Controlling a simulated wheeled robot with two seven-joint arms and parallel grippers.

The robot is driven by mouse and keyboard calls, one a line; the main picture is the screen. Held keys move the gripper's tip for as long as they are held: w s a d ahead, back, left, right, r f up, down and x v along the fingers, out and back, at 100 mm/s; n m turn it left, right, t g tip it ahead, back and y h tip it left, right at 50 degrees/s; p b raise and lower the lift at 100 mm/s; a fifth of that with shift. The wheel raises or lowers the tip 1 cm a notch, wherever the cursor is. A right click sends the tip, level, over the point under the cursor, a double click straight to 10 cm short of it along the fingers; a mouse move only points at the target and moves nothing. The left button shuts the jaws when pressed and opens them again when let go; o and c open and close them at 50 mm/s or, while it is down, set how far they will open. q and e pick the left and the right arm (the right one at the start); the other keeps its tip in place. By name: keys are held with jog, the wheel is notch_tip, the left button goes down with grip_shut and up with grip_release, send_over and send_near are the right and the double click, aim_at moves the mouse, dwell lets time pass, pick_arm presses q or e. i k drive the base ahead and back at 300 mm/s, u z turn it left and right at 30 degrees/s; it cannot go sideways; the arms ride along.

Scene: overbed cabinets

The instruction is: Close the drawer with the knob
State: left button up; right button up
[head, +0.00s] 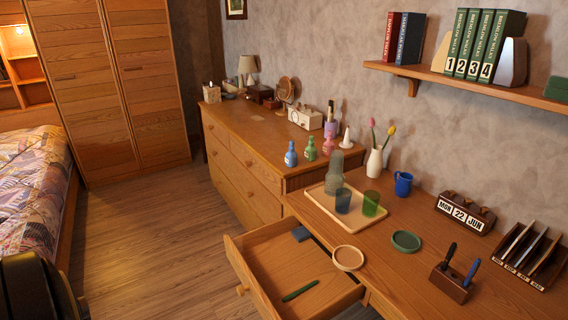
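The wooden drawer (262,253) of the desk (425,218) stands pulled well out, toward the left and the bottom of the head view. Its front panel (250,278) faces the floor on the left, and a small round knob (241,289) sticks out of that panel. Inside the drawer are a dark blue-grey block (301,234) near the back and a green pen-like item (300,291). Neither of my grippers shows in the head view.
The desk top holds a tray (317,195) with tumblers and a carafe, a round wooden dish (348,258), a green dish (406,241) and a pen holder (450,284). A chest of drawers (240,145) stands behind. The wooden floor (150,235) left of the drawer is clear.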

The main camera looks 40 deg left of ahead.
aim_at(271, 264)
jog(key=u, duration=0.95)
jog(key=i, duration=0.25)
jog(key=u, duration=0.3)
